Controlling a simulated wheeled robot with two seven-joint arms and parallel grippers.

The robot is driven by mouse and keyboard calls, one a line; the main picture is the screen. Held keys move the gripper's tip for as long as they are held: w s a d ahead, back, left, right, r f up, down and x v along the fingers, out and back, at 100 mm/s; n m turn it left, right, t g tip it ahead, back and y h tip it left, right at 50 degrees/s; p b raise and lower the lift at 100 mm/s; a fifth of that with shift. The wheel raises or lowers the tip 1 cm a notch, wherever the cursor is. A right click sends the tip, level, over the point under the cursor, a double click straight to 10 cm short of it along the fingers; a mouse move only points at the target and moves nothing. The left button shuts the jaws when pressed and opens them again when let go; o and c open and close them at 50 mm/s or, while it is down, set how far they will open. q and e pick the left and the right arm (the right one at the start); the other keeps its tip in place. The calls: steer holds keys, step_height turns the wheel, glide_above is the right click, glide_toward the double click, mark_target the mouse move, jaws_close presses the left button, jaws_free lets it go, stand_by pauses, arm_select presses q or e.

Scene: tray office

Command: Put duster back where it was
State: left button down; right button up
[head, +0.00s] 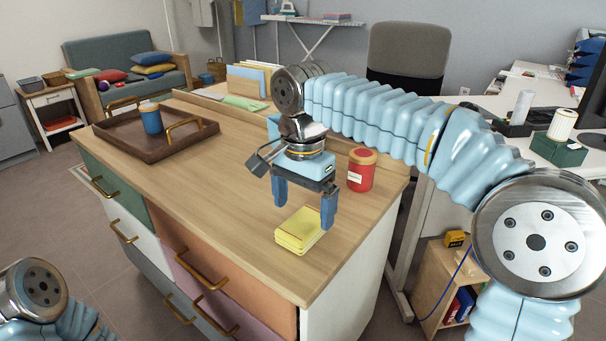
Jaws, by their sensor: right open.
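A yellow, folded-looking block (297,232), which I take to be the duster, lies flat on the wooden top of the drawer cabinet (225,200), near its front right part. My right gripper (304,212) is open and points down above the yellow block, with one blue finger to each side in the picture. Its fingertips are close to the block; whether they touch it I cannot tell. Only a part of my left arm shows at the lower left corner, and its gripper is out of view.
A red jar (361,172) stands just right of my right gripper. A brown tray (125,142) with a blue cup (151,120) sits at the far left. A file holder (252,80) stands at the back. The cabinet top between tray and gripper is clear.

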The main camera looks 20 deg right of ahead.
mark_target(303, 222)
step_height(303, 222, up, 8)
steer(key=p, duration=0.1)
steer(key=shift+f, duration=0.2)
